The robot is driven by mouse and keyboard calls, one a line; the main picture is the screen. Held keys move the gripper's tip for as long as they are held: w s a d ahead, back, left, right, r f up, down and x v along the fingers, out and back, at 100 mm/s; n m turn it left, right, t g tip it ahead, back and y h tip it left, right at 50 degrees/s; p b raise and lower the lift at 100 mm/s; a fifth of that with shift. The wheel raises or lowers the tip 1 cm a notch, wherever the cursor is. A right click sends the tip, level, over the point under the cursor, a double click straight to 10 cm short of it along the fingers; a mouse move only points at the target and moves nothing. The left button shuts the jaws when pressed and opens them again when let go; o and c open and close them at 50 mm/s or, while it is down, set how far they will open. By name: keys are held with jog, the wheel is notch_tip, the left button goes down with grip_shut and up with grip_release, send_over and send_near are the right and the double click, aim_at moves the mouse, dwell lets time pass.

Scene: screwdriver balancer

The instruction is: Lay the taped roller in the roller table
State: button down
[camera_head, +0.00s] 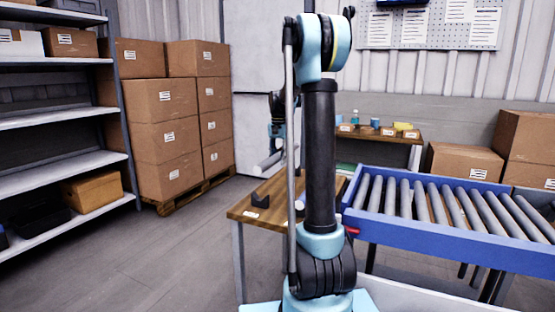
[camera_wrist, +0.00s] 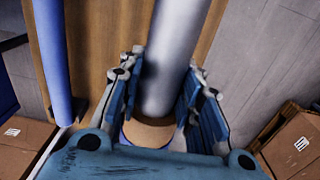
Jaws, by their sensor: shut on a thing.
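A smooth grey roller (camera_wrist: 178,50) lies between the two fingers of my gripper (camera_wrist: 160,100), which is shut on it. A tan patch with a blue edge shows at its near end; I cannot tell if this is tape. In the head view, my gripper (camera_head: 277,132) is behind the arm, with the pale roller (camera_head: 267,166) held above the far end of the wooden table. The roller table (camera_head: 450,234) is at right, a blue frame with a row of grey rollers. Brown shows between some of its rollers near the middle.
A wooden table (camera_head: 245,212) bears a black notched block (camera_head: 260,201). A bluish bar (camera_wrist: 52,55) runs along the left in the wrist view. Stacked boxes (camera_head: 160,140) and shelves (camera_head: 60,175) stand at left. Boxes (camera_head: 462,161) and a small bench (camera_head: 385,138) are behind.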

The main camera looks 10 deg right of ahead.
jog(key=shift+f, duration=4.85)
jog(key=c, duration=1.1)
grip_release()
notch_tip(320, 180, up, 12)
jog(key=shift+f, duration=0.1)
